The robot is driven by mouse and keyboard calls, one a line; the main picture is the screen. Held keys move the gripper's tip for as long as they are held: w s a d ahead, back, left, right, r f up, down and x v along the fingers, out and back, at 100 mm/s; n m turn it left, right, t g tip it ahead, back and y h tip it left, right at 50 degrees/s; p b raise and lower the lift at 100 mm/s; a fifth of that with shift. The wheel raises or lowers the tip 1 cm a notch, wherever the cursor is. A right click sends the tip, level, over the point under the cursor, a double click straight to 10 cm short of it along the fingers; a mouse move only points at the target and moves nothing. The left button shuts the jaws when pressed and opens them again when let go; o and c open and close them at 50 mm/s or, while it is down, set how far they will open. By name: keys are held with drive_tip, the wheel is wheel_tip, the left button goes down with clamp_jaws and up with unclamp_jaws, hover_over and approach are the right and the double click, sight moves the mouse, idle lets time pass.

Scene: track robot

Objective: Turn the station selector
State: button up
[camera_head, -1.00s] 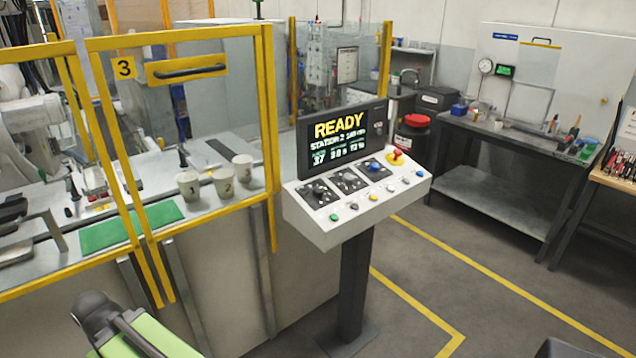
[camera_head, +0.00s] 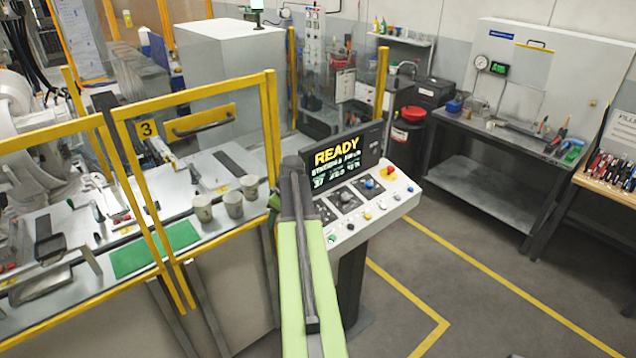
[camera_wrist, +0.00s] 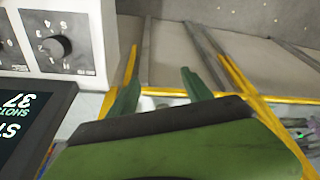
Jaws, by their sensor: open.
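The station selector (camera_wrist: 57,47) is a black round knob on a dark plate with numbers around it, upside down at the upper left of the wrist view. In the head view its plate (camera_head: 324,212) is at the left end of the console's sloped panel, partly behind my arm. My gripper (camera_wrist: 160,80) is open and empty, its two dark green fingers apart. In the wrist view it is to the right of the knob, off the panel's edge and not touching it. In the head view my gripper is largely hidden behind my green arm.
The console screen (camera_head: 338,160) reads READY, close to the gripper in the wrist view. A red emergency button (camera_head: 390,172) is at the panel's far end. A yellow-framed fence (camera_head: 270,130) stands left of the console, with cups (camera_head: 233,204) behind it. The floor at right is clear.

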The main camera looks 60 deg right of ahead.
drive_tip(key=s+d+r+t+h+p, duration=0.1)
drive_tip(key=s+d+r+p, duration=0.1)
drive_tip(key=s+d+r, duration=0.35)
drive_tip(key=s+d+r+p, duration=0.3)
drive_tip(key=s+d, duration=0.3)
drive_tip(key=d, duration=0.5)
drive_tip(key=b, duration=1.7)
approach(318, 210)
drive_tip(key=x, duration=0.8)
drive_tip(key=shift+w+f, duration=0.1)
drive_tip(key=shift+f, duration=0.3)
drive_tip(key=shift+r, duration=0.1)
drive_tip(key=shift+a, duration=0.1)
clamp_jaws()
